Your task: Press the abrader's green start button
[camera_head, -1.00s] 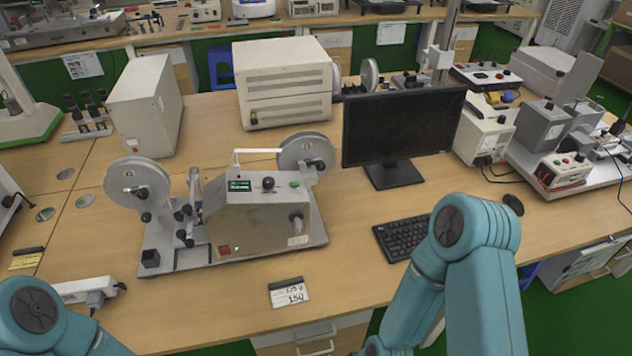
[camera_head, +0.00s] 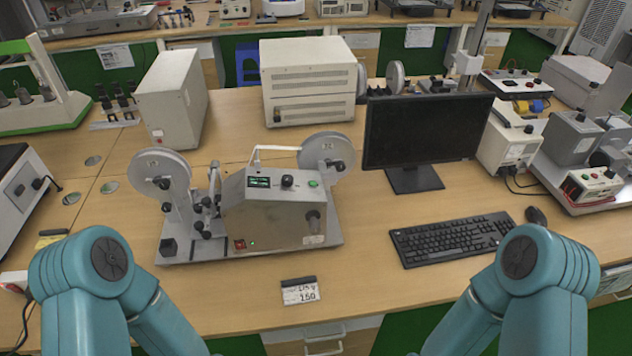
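The abrader (camera_head: 270,217) is a grey metal machine with two reels, standing on a flat base plate on the wooden desk. Its top panel carries a small green display, a black knob (camera_head: 287,181) and a green button (camera_head: 313,184) at the right, which I take as the start button. A red switch (camera_head: 240,244) sits low on its front. My two teal arms come in at the bottom left and bottom right. Only their upper links and joints show. Both grippers are out of the picture, and nothing of mine touches the abrader.
A monitor (camera_head: 425,130) and a keyboard (camera_head: 450,238) stand right of the abrader, with a mouse (camera_head: 536,216) beyond. A label card (camera_head: 300,292) lies in front, near the desk edge. White boxes (camera_head: 308,82) stand behind. Bare desk lies between the abrader and keyboard.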

